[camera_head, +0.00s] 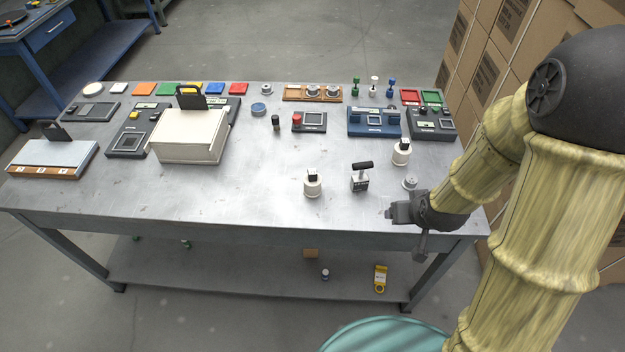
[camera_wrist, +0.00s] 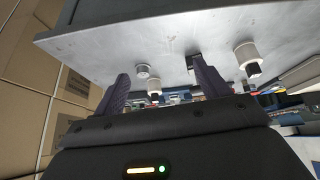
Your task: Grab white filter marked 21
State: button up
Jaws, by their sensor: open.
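Two white cylindrical pieces with black tops stand upright on the metal table. One white piece (camera_head: 313,186) is near the front middle, and the other white piece (camera_head: 401,155) is farther back to the right. In the wrist view they appear at the right (camera_wrist: 246,53) and between the fingers (camera_wrist: 153,84). No number 21 is readable on either, so I cannot tell which is marked. My gripper (camera_head: 394,213) is at the table's front right edge, apart from both. In the wrist view my gripper (camera_wrist: 160,80) is open with nothing between its fingertips.
A black-handled stamp-like block (camera_head: 360,180) stands between the white pieces. A small grey disc (camera_head: 410,184) lies close to my gripper. A blue device (camera_head: 374,122) and a dark device (camera_head: 432,123) stand behind. Cardboard boxes (camera_head: 490,65) rise on the right.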

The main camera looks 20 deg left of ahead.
jog(key=w+a+f+n+t+y+p, duration=0.2)
jog(key=a+f+n+y, duration=0.15)
jog(key=a, duration=0.55)
jog(key=t+y+p, duration=0.2)
jog(key=t+y, duration=0.1)
jog(key=y, duration=0.1)
send_near(316, 186)
jog(key=r+v, duration=0.1)
jog(key=v, duration=0.3)
jog(key=shift+n, duration=0.25)
jog(key=shift+f, duration=0.1)
jog(key=b+x, duration=0.1)
jog(key=x, duration=0.2)
jog(key=shift+s+f+b, duration=0.1)
jog(key=shift+f+b, duration=0.05)
jog(key=shift+b, duration=0.15)
jog(key=b, duration=0.3)
jog(key=w+b, duration=0.1)
jog(key=b, duration=0.2)
jog(key=shift+w+a+f, duration=0.1)
jog(key=shift+a+f, duration=0.15)
jog(key=shift+a, duration=0.05)
jog(key=b, duration=0.5)
jog(key=shift+w+a+f, duration=0.15)
jog(key=shift+a, duration=0.1)
jog(key=shift+g+h, duration=0.25)
jog(key=shift+g, duration=0.05)
jog(key=shift+p+x, duration=0.4)
jog(key=shift+x, duration=3.2)
